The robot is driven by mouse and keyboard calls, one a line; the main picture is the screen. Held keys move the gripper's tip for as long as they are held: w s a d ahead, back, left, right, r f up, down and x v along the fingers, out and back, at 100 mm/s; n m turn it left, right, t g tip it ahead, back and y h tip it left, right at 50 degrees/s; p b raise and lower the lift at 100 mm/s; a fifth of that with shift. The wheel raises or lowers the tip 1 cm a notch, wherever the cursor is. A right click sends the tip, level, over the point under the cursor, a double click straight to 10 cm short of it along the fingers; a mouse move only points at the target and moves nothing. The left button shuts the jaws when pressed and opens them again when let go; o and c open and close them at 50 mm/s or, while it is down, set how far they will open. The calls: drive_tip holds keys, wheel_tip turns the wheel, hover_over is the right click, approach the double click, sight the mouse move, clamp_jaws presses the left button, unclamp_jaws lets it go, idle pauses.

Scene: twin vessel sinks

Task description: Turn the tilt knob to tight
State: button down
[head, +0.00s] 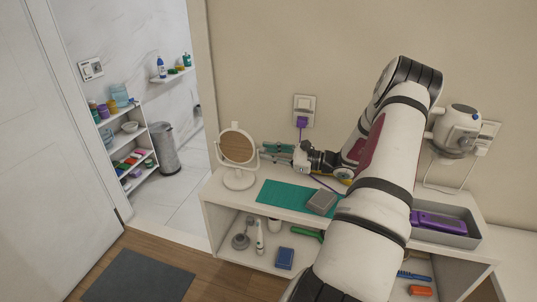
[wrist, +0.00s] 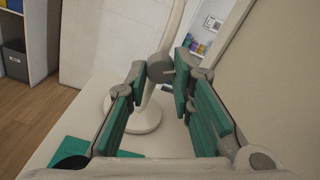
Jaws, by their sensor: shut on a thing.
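A white round table mirror (head: 238,147) stands upright on its round base (head: 238,180) at the left end of the shelf top. In the wrist view I see its white rim edge-on and its base (wrist: 135,118). The grey tilt knob (wrist: 160,68) sticks out from the side of the rim, between my teal fingertips. My gripper (head: 266,152) reaches in from the right at knob height. In the wrist view my gripper (wrist: 160,76) is shut on the knob. The knob is too small to make out in the head view, and no marking on it is readable.
A teal mat (head: 283,196) and a grey box (head: 322,202) lie in front of the mirror. A purple plug (head: 302,122) sits in the wall outlet behind my gripper. A grey tray (head: 455,232) with a purple case stands at the right.

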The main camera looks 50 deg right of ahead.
drive_tip(key=n+b, duration=0.4)
drive_tip(key=n, duration=0.8)
drive_tip(key=shift+b, duration=0.35)
drive_tip(key=c, duration=1.4)
unclamp_jaws()
drive_tip(key=shift+d, duration=0.1)
drive_tip(key=v, duration=1.2)
